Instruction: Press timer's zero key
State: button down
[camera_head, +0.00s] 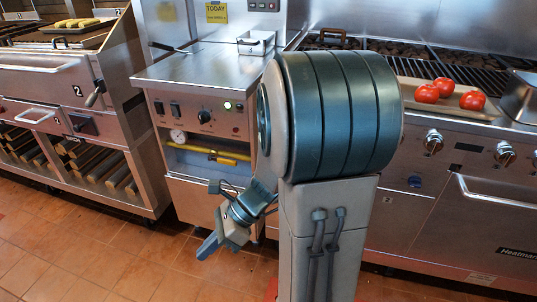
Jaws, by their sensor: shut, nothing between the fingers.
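My gripper (207,247) shows in the head view, low in front of the middle cabinet and above the tiled floor. Its blue fingers are shut with nothing between them, and it points down and to the left. I cannot make out a timer with a readable zero key. A panel with dark buttons (263,5) is cut off by the top edge of the picture. A small metal box (256,43) stands on the steel counter. My gripper is well apart from both.
The middle cabinet's control panel (205,115) has switches, a knob and a lit green lamp. My large arm link hides the counter's right part. Tomatoes (427,93) lie on a board at the right grill. A left grill (60,40) holds corn. Tiled floor (100,250) is free at front left.

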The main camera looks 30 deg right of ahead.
jog(key=w+d+f+m+t, duration=0.2)
jog(key=w+d+m+t, duration=0.85)
jog(key=m, duration=0.95)
jog(key=d+f+m+t+h, duration=0.2)
jog(key=d+m+h, duration=0.3)
jog(key=d+m, duration=0.4)
jog(key=s+d+f+m+t+h, duration=0.1)
jog(key=d+f+m+t+h, duration=0.2)
jog(key=d+m+h, duration=0.3)
jog(key=d+f+m, duration=0.1)
jog(key=d+m, duration=0.3)
jog(key=m, duration=0.1)
jog(key=shift+s+d+t, duration=0.15)
jog(key=shift+d+t, duration=0.1)
jog(key=shift+t, duration=0.1)
jog(key=shift+f, duration=0.1)
jog(key=w+d, duration=0.5)
jog(key=d, duration=0.1)
jog(key=shift+w+d, duration=0.35)
